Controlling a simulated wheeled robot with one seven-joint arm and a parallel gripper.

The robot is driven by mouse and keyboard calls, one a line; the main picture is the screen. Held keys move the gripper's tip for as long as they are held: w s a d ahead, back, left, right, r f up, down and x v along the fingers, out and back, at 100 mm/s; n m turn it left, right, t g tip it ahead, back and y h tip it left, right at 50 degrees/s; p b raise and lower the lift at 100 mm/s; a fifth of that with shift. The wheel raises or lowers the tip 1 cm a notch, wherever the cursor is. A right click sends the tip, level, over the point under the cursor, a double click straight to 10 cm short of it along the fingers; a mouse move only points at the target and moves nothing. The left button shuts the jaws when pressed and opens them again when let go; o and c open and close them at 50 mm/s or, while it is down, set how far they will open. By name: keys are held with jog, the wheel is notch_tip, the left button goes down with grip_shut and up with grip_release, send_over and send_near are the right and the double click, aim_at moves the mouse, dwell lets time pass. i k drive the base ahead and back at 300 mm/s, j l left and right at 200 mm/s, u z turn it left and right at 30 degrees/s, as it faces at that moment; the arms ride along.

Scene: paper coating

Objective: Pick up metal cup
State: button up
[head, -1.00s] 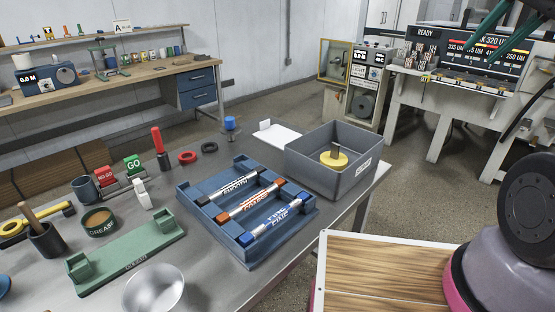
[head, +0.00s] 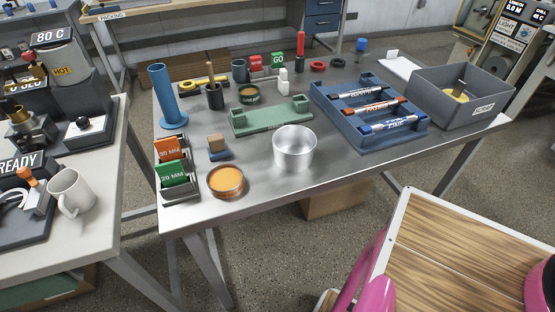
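The metal cup (head: 294,150) is a shiny silver, open-topped vessel. It stands upright on the steel table (head: 262,185) near its front edge. It looks empty. The green cradle (head: 270,118) is just behind it, and a round dish of orange content (head: 226,181) is to its front left. My gripper is not in view, so its state and its distance from the cup cannot be seen.
A blue tray (head: 352,133) with several labelled rods and a grey bin (head: 455,107) stand right of the cup. Red and green labelled blocks (head: 173,174) are at the left. A white mug (head: 71,190) stands on another bench. A wood-topped surface (head: 440,250) is at lower right.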

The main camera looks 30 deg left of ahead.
aim_at(294, 147)
jog(key=l+u, duration=0.1)
jog(key=u, duration=1.7)
jog(key=i+l+u, duration=0.25)
jog(key=l, duration=0.3)
jog(key=i+l+u, duration=0.15)
jog(key=k+j+z, duration=0.1)
jog(key=j, duration=0.3)
jog(key=k+j+z, duration=0.1)
jog(key=j, duration=0.25)
jog(key=k+j+z, duration=0.1)
jog(key=j, duration=0.3)
jog(key=k+j+z, duration=0.1)
jog(key=k+j, duration=0.15)
jog(key=k+j+z, duration=0.1)
jog(key=j, duration=0.3)
jog(key=k, duration=0.05)
